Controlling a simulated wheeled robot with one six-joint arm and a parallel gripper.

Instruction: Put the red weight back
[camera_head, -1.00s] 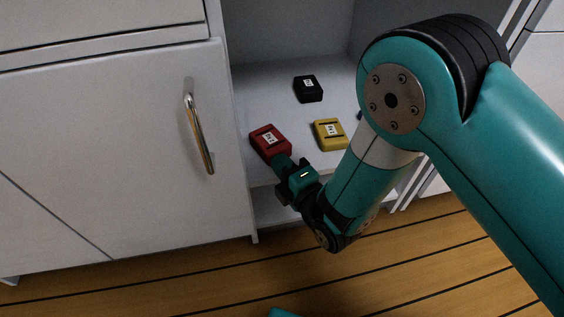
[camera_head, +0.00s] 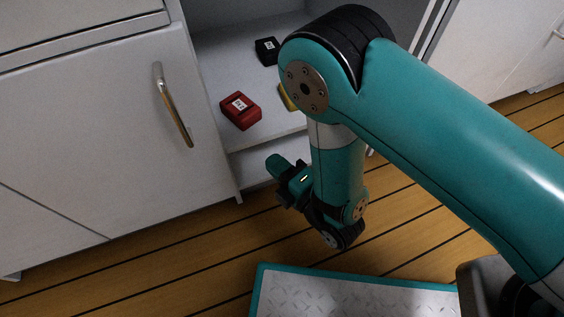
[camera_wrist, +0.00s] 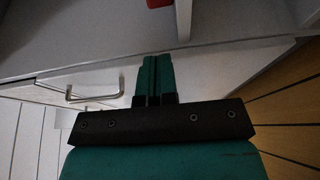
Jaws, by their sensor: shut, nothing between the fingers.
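The red weight (camera_head: 240,110) has a white label and rests on the cabinet shelf (camera_head: 215,60), near the shelf's front left edge. Its edge also shows at the top of the wrist view (camera_wrist: 158,3). My gripper (camera_head: 274,162) is out in front of the cabinet, below and to the right of the red weight and apart from it. In the wrist view its two fingers (camera_wrist: 154,80) are together with nothing between them.
A black weight (camera_head: 268,50) stands farther back on the shelf. A yellow weight (camera_head: 288,97) is mostly hidden behind my arm. A white cabinet door with a metal handle (camera_head: 174,112) is at the left. Wooden floor (camera_head: 150,255) lies in front.

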